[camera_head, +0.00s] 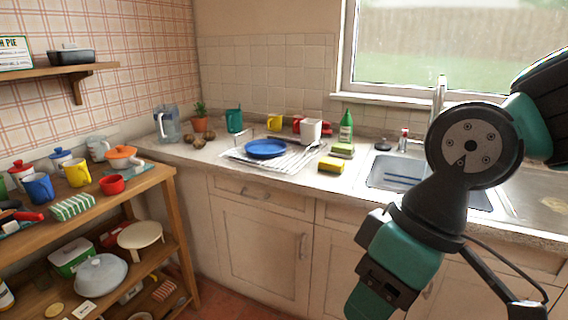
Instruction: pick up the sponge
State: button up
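A yellow sponge with a darker face (331,165) lies on the countertop, between the dish rack and the sink. A second sponge-like block, green and pale yellow (342,151), sits just behind it by the green bottle. My gripper (369,300) hangs at the bottom of the view, in front of the lower cabinets and nearer the camera than the counter. It appears below and right of the yellow sponge, apart from it. Its fingertips are not clearly visible, so its opening cannot be judged. No object shows in it.
A white dish rack (290,160) with a blue plate (265,148) stands left of the sponge. A green bottle (346,127) stands behind; the sink (385,172) and faucet (438,95) are right. A crowded wooden shelf (150,183) stands at left. Floor (215,290) shows between.

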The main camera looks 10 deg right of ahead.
aim_at(328, 164)
jog(key=u, duration=0.35)
jog(key=i, duration=0.8)
jog(key=z, duration=0.4)
jog(key=i, duration=0.8)
jog(key=z, duration=0.6)
